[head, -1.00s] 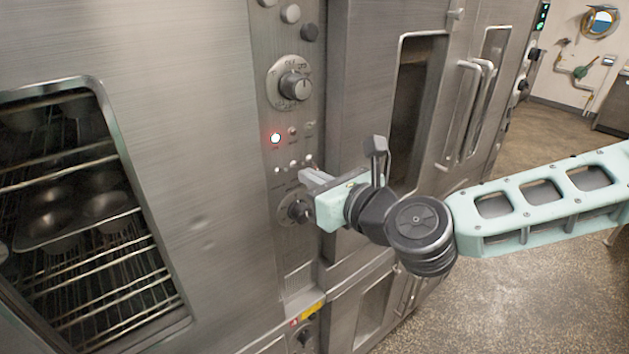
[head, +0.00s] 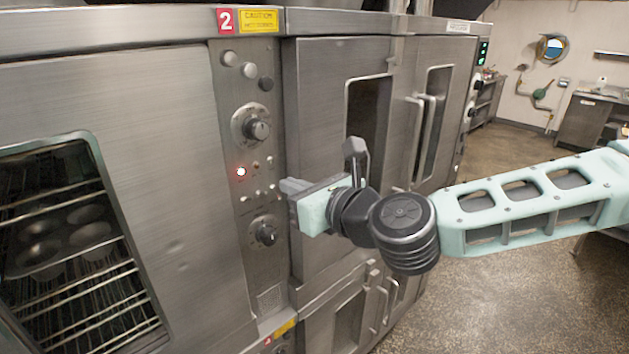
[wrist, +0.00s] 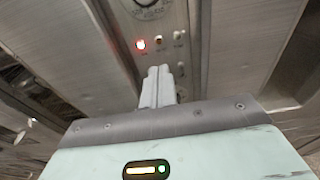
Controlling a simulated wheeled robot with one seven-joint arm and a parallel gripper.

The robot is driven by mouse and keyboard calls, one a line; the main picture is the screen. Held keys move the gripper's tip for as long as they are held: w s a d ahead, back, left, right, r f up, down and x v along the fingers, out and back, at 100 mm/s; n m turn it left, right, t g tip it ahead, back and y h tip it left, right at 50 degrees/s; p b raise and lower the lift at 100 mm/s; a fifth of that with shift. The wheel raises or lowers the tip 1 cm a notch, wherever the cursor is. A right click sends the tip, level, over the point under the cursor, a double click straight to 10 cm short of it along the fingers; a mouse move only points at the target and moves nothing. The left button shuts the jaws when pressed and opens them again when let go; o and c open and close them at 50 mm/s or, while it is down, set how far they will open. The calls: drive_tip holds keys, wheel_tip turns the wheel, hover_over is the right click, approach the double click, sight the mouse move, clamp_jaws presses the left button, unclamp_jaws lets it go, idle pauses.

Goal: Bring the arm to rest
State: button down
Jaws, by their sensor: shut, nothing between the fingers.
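My gripper (head: 290,187) is shut and empty, with its fingers pointing left at the oven's control panel (head: 247,203) in the head view. In the wrist view my gripper (wrist: 160,80) shows its two fingers together, just below the lit red lamp (wrist: 141,45) and a row of small switches. From these views I cannot tell how wide the space between fingertips and panel is. The lower knob (head: 265,233) is below and left of the fingers, and the upper knob (head: 256,130) is above. My arm reaches in from the right, bent at the wrist.
The oven door (head: 110,200) at left has a window showing a muffin tin (head: 60,240) on wire racks. Door handles (head: 418,140) stand out behind my arm. Open speckled floor (head: 510,300) lies at lower right. A counter (head: 590,120) stands at the far right.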

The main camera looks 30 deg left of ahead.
drive_tip(key=s+d+f+n+g+h+b, duration=0.35)
drive_tip(key=s+f+n, duration=0.25)
drive_tip(key=f+n, duration=0.2)
drive_tip(key=s+d+f+n+g+h+b, duration=0.25)
drive_tip(key=s+d+f+n, duration=0.35)
drive_tip(key=n, duration=0.3)
drive_tip(key=s+d+f+n+h+b, duration=0.2)
drive_tip(key=d+n+h, duration=0.1)
drive_tip(key=d, duration=0.6)
drive_tip(key=s+d+f+n+h+b, duration=0.2)
drive_tip(key=d+n, duration=0.3)
drive_tip(key=d, duration=0.5)
drive_tip(key=s+d+f+n+h+b, duration=0.2)
drive_tip(key=d+f+n+h+b, duration=0.1)
drive_tip(key=d, duration=0.7)
drive_tip(key=shift+s+n+h+b, duration=0.35)
drive_tip(key=shift+n+b, duration=0.2)
drive_tip(key=shift+n, duration=0.55)
